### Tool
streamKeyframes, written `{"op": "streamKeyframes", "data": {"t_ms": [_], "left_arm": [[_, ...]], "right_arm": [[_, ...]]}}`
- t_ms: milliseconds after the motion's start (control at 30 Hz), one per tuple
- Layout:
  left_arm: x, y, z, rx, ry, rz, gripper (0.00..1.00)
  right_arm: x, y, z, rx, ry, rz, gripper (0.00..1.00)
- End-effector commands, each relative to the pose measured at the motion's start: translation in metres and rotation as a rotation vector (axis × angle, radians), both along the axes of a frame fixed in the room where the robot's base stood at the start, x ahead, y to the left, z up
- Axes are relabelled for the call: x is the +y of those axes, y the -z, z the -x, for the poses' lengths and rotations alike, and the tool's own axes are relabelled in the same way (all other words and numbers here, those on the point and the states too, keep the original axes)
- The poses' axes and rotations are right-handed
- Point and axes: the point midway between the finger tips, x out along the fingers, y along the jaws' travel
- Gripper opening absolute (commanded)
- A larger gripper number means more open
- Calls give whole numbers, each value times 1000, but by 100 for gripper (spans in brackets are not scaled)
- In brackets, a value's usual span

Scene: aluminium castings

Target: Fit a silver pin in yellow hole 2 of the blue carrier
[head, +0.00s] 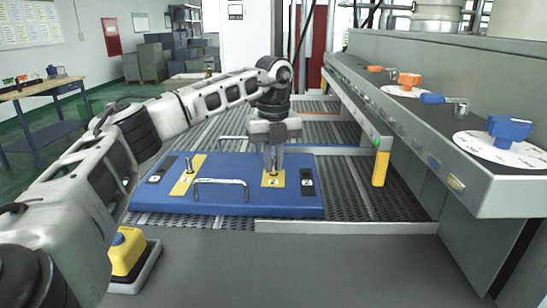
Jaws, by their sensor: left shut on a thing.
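The blue carrier (160,203) lies flat on the grated conveyor bed. It has a yellow plate (187,181) on its left and a smaller yellow plate (272,181) on its right. A silver pin (189,163) stands upright in the left yellow plate. My left gripper (274,162) points straight down over the right yellow plate, its fingers shut on a silver pin (274,168). The fingers hide most of this pin and the hole, so I cannot tell how deep it sits. My right gripper is not in view.
Two metal handles, one at the front (221,183), rise from the carrier. A yellow post (380,168) stands to its right beside a grey console (480,185) with blue and orange knobs. A yellow button box (127,252) sits at the front left.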

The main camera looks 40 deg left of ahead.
Motion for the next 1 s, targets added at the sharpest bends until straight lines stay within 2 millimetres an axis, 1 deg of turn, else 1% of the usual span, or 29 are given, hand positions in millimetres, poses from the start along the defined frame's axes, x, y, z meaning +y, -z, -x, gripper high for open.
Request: {"op": "streamKeyframes", "data": {"t_ms": [400, 433, 500, 800, 900, 1000], "left_arm": [[-1, 7, 0, 0, -1, 1, 0], [-1, 6, 0, -2, -1, 1, 17], [0, 6, 0, -1, -1, 1, 33], [0, 4, 0, -2, -1, 1, 33], [-1, -3, -1, -3, 0, 1, 33], [-1, -19, -1, -6, 0, 3, 33]], "right_arm": [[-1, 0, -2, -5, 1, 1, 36], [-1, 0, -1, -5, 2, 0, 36], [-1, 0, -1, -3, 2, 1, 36], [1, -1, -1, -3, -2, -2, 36], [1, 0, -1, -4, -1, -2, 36], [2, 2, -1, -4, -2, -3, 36]]}}
